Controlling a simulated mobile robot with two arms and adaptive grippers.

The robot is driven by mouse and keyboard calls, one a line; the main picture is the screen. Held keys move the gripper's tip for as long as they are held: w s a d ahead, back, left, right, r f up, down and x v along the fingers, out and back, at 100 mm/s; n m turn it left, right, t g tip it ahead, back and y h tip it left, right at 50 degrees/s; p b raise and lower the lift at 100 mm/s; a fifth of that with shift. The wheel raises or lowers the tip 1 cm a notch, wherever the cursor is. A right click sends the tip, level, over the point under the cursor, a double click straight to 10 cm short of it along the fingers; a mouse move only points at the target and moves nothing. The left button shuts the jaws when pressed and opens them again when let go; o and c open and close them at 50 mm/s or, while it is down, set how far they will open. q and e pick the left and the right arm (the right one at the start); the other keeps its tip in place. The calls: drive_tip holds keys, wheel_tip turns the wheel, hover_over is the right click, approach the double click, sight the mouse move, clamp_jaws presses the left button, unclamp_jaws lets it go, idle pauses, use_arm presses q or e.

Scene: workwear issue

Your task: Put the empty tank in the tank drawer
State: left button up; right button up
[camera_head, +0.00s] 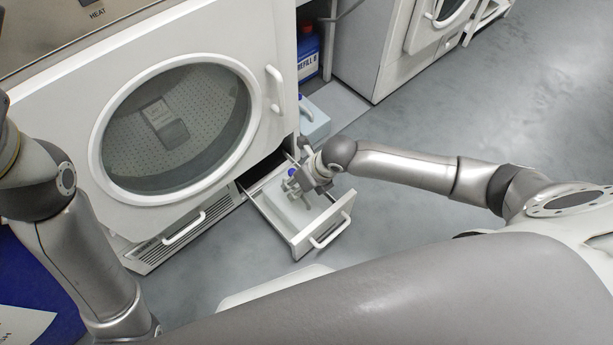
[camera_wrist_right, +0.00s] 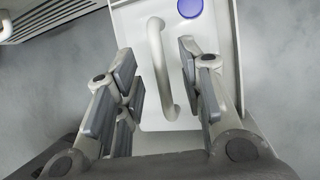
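The tank drawer (camera_head: 301,238) is pulled out low at the right of the white dryer. A pale tank (camera_head: 290,208) with a blue cap (camera_head: 291,172) lies inside it, partly hidden by my right gripper (camera_head: 302,187). In the right wrist view the tank (camera_wrist_right: 133,18) shows its blue cap (camera_wrist_right: 190,8) and a curved handle (camera_wrist_right: 159,62). My right gripper (camera_wrist_right: 160,85) is open there, its fingers apart on either side of the handle. Whether a finger touches the handle cannot be told. My left arm is at the left edge; its gripper is out of view.
The dryer (camera_head: 262,25) has a round glass door and a vent grille (camera_head: 190,232) beside the drawer. A blue refill bottle (camera_head: 308,58) and a pale container (camera_head: 314,122) stand to its right. Another white machine (camera_head: 375,50) stands farther right. Grey floor (camera_head: 500,110) is clear.

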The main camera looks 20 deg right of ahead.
drive_tip(key=v, duration=1)
drive_tip(key=shift+r, duration=0.4)
